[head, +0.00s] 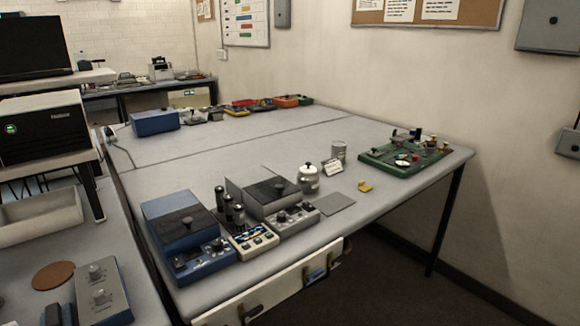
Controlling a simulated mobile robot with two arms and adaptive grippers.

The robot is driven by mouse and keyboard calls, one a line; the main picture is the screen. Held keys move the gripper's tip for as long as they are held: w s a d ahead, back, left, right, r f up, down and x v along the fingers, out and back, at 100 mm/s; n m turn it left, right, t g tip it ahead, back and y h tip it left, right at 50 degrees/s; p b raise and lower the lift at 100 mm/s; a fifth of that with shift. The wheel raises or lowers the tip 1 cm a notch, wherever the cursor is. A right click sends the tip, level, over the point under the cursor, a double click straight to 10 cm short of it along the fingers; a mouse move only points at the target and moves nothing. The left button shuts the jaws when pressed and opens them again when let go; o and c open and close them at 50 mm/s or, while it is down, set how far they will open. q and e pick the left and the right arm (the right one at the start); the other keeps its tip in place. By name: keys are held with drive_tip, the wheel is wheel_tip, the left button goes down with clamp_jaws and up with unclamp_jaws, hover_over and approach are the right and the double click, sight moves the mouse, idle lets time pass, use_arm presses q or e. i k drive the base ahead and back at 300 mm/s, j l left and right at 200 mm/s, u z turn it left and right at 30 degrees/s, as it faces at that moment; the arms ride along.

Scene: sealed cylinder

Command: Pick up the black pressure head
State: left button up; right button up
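I cannot tell for certain which thing is the black pressure head. A small dark upright part (416,134) stands at the back of a green board (376,155) on the right of the grey table. Several black upright cylinders (228,207) stand on a cream device near the table's front edge. A grey jar with a white top and black knob (308,180) and a grey metal cylinder (339,151) stand between these two groups. Neither of my grippers is in view.
The grey table (240,163) has clear room at its middle and back. A blue instrument (180,235) and a grey instrument (278,200) stand at the front. A yellow piece (365,187) and a flat grey plate (335,204) lie near the right front edge.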

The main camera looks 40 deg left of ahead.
sight(419, 129)
drive_tip(key=i+j+u, duration=0.15)
drive_tip(key=i+u, duration=0.6)
drive_tip(key=u, duration=0.15)
drive_tip(key=i+l, duration=0.1)
drive_tip(key=i, duration=0.25)
drive_tip(key=i+l, duration=0.1)
drive_tip(key=i, duration=0.25)
drive_tip(key=i+l, duration=0.25)
drive_tip(key=i+l+u, duration=0.15)
drive_tip(key=l, duration=0.35)
drive_tip(key=i+l, duration=0.35)
drive_tip(key=i+l+u, duration=0.15)
drive_tip(key=l, duration=0.25)
drive_tip(key=i+l, duration=0.3)
drive_tip(key=i+l+u, duration=0.1)
drive_tip(key=l, duration=0.45)
drive_tip(key=i+l+u, duration=0.1)
drive_tip(key=i+l, duration=0.2)
drive_tip(key=l, duration=0.15)
drive_tip(key=i+l, duration=0.15)
drive_tip(key=l, duration=0.3)
drive_tip(key=i+j+u, duration=0.05)
